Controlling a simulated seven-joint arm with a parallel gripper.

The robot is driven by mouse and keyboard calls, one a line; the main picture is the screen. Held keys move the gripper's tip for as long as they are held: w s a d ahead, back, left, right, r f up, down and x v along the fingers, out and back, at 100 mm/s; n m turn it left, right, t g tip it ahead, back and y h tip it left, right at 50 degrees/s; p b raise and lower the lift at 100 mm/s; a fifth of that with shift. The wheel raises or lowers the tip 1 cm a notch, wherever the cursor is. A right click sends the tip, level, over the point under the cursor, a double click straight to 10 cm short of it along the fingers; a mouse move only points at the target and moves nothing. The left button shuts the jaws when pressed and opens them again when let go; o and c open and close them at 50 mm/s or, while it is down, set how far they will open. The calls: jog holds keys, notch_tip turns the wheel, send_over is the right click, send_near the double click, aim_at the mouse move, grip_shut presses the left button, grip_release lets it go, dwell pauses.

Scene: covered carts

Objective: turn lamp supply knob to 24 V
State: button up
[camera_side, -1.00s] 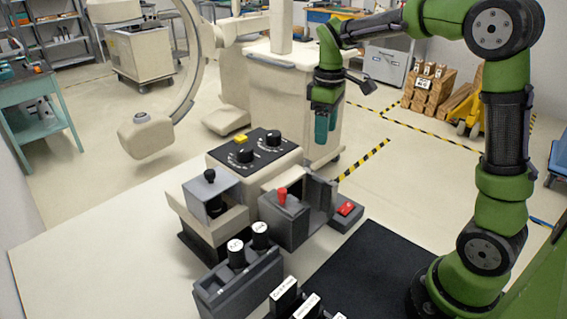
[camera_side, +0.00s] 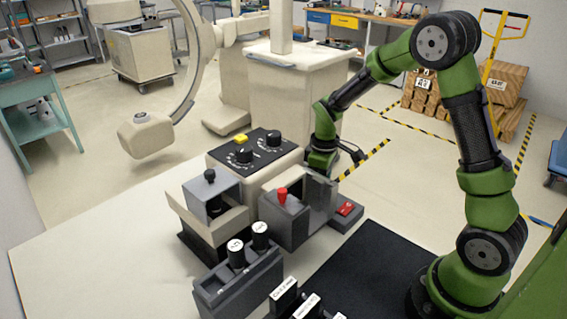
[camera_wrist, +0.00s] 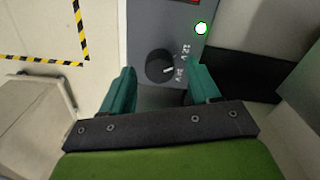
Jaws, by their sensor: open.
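The lamp supply knob (camera_wrist: 160,65) is a round black dial on a grey panel (camera_wrist: 146,28) in the wrist view. The labels 12 V and 24 V are printed at its right. A pale pointer mark is on its right side, but I cannot tell exactly which label it faces. My gripper (camera_wrist: 162,76) is open, its teal fingers at the left and right of the knob with gaps showing. I cannot tell its height above the panel.
A lit greenish-white lamp (camera_wrist: 201,29) and part of a red element (camera_wrist: 187,2) are above the knob. In the side view, a grey box with a red lever (camera_side: 282,195) and a red switch (camera_side: 345,208) stand near my arm. Open floor lies behind.

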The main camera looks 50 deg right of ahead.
jog(key=shift+f, duration=0.1)
jog(key=c, duration=1)
jog(key=shift+c, duration=0.2)
jog(key=shift+m, duration=0.4)
jog(key=m, duration=1.1)
jog(key=shift+d, duration=0.1)
jog(key=o, duration=1)
